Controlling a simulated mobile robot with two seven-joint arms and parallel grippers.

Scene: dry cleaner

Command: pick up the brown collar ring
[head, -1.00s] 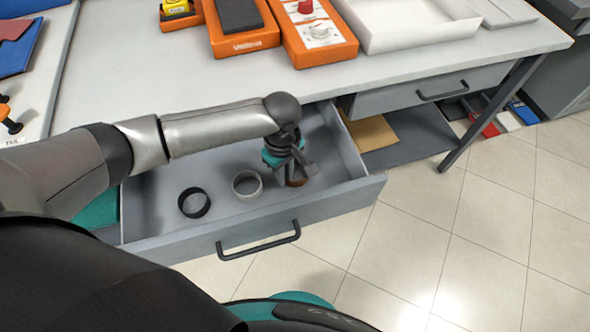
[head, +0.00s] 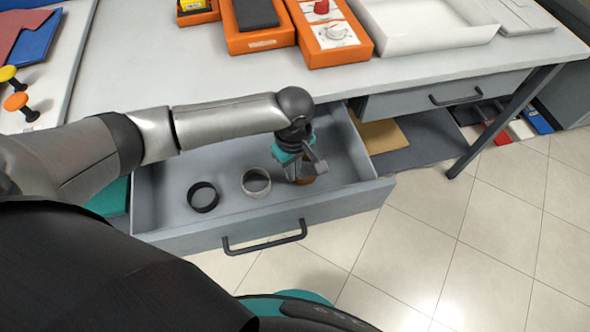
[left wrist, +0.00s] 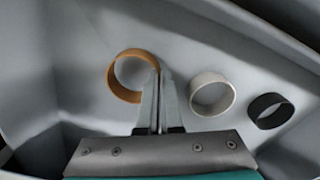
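The brown collar ring (head: 306,181) is in the open drawer, at the right end of a row of rings, mostly hidden behind my left gripper (head: 303,172). In the left wrist view the brown ring (left wrist: 118,88) shows at the upper left, and my left gripper's fingers (left wrist: 161,80) are close together on its near wall. A light grey ring (head: 256,182) and a black ring (head: 203,197) lie to the left of it in the head view, apart from the gripper. My right gripper is not in view.
The drawer front with its black handle (head: 265,238) faces me, and the drawer's walls surround the rings. Above is the white table (head: 180,65) with orange devices (head: 332,42) and a white tray (head: 430,42). A brown sheet (head: 382,135) lies on the shelf at right.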

